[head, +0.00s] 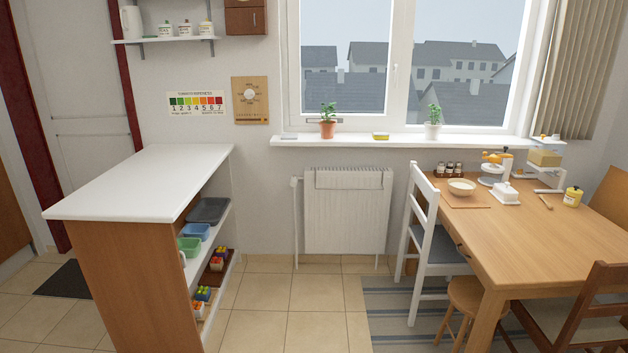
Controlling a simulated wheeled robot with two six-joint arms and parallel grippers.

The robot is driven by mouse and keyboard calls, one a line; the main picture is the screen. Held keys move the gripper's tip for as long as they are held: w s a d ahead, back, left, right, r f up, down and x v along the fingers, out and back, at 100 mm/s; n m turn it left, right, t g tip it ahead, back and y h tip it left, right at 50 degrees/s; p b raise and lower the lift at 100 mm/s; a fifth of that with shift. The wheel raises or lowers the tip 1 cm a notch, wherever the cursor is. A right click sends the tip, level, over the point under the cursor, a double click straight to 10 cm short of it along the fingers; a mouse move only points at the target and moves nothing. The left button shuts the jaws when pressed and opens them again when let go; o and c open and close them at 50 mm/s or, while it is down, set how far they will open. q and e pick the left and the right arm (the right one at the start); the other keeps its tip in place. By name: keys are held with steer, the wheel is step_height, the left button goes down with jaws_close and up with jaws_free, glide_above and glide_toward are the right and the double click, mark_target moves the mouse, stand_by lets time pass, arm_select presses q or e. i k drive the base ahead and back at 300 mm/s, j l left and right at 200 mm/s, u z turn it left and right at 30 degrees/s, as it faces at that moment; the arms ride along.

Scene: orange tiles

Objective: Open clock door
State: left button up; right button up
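A dark brown wooden wall cabinet (245,20) hangs above and right of the white shelf, cut off by the top edge of the head view. It may be the clock; no clock face shows on the part in view. Its lower front panel looks closed, with a small handle or keyhole mark. Below it, a light wooden plaque (250,100) with a round white dial hangs flat on the wall; I see no door on it. Neither of my grippers is in view.
A white-topped counter (150,180) with open shelves stands at the left, below the wall shelf (165,40). A radiator (347,212) is under the window. A white chair (425,240) and wooden table (540,230) fill the right. Tiled floor (285,305) between is clear.

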mark_target(249, 21)
steer(key=i, duration=3.4)
